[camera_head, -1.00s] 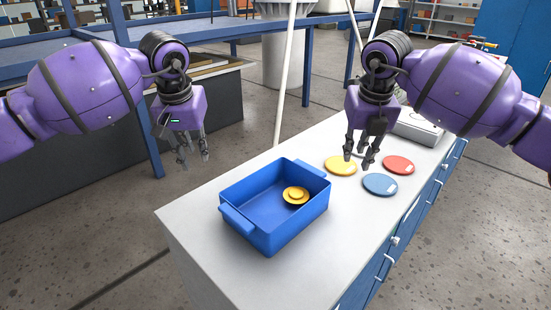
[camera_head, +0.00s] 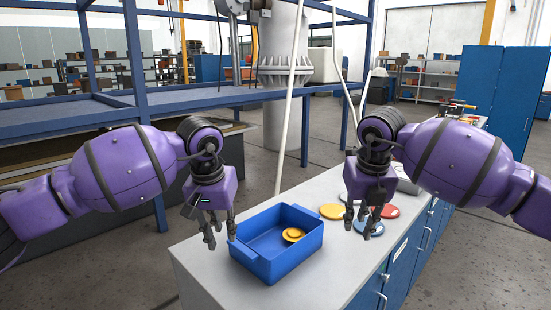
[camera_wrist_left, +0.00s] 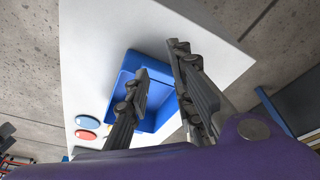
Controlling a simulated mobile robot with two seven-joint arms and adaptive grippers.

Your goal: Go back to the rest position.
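My left gripper (camera_head: 222,238) hangs in front of the left rim of the blue bin (camera_head: 275,266) in the head view. Its two fingers are apart and empty. In the left wrist view the open left gripper (camera_wrist_left: 160,62) has the bin (camera_wrist_left: 150,121) behind its fingers. My right gripper (camera_head: 358,226) points down, with fingers apart and nothing between them. It appears in front of the discs on the bench, partly covering the blue disc; its exact height cannot be told. Both purple arms are bent inward over the bench.
A small stack of yellow pieces (camera_head: 293,235) lies in the bin. A yellow disc (camera_head: 333,211), blue disc (camera_head: 376,229) and red disc (camera_head: 390,211) lie on the white bench (camera_head: 215,268). A blue frame (camera_head: 140,60) stands behind left. The bench's near left part is clear.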

